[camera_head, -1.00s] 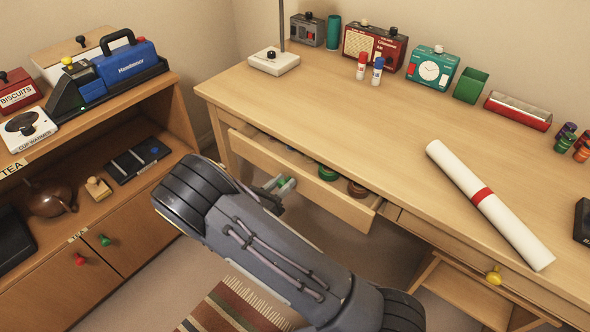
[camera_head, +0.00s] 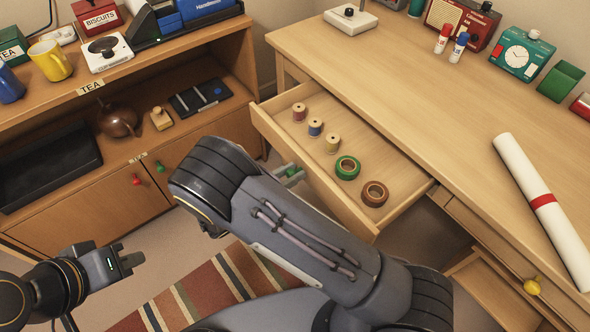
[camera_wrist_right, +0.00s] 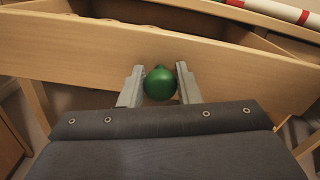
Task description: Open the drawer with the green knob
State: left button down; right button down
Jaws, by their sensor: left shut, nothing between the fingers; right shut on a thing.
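The desk drawer (camera_head: 345,205) stands well out from the desk, showing spools and tape rolls inside. Its green knob (camera_wrist_right: 160,83) is between the fingers of my right gripper (camera_wrist_right: 160,76) in the right wrist view, at the drawer's front panel (camera_wrist_right: 75,50). My right gripper is shut on this knob. In the head view my right arm hides much of that gripper and the drawer front. My left gripper (camera_head: 128,262) is shut and empty at the lower left, apart from the furniture. Another green knob (camera_head: 160,166) is on the low cabinet's door.
The low cabinet (camera_head: 95,205) at the left also has a red knob (camera_head: 136,179); a teapot (camera_head: 118,121) sits on its shelf. A rolled paper (camera_head: 540,200) lies on the desk (camera_head: 420,85). A yellow knob (camera_head: 531,287) marks another drawer. A striped rug (camera_head: 190,295) covers the floor.

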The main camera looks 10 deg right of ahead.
jog(key=c, duration=1.1)
grip_release()
jog(key=shift+o, duration=0.2)
jog(key=v, duration=0.8)
